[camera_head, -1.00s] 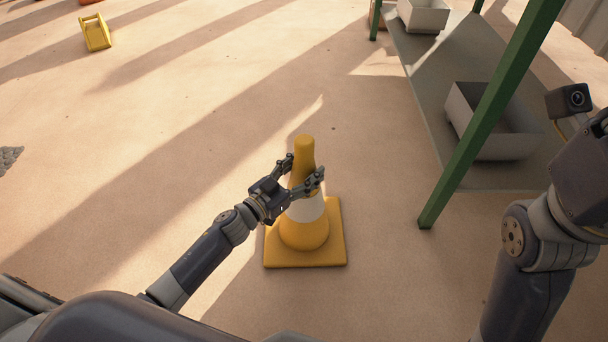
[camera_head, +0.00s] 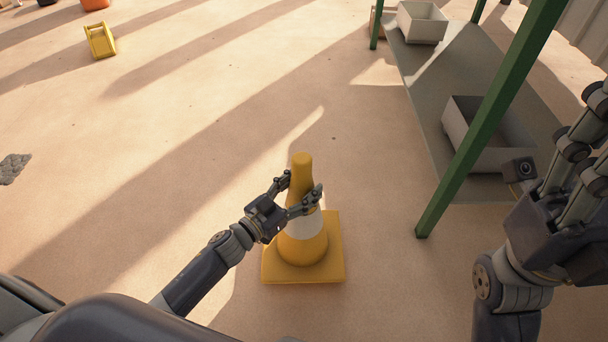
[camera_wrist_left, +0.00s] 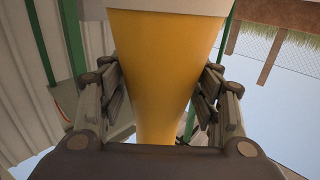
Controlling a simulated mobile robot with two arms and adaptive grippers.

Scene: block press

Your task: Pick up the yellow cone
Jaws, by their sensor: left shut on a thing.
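The yellow cone (camera_head: 302,247) with a white band stands upright on its square base, in the lower middle of the head view. My left gripper (camera_head: 297,195) is shut on the cone's upper part, just above the white band, with a finger on either side. In the left wrist view the cone (camera_wrist_left: 165,70) fills the middle between the two fingers (camera_wrist_left: 160,100). Whether the base touches the ground cannot be told. My right arm is at the right edge of the head view; its fingertips are not clearly visible.
A green post (camera_head: 487,120) rises right of the cone, at the edge of a grey shelf (camera_head: 425,75). Grey bins (camera_head: 484,150) and (camera_head: 422,24) rest on the shelf. A yellow object (camera_head: 100,40) lies far left. The ground left of the cone is clear.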

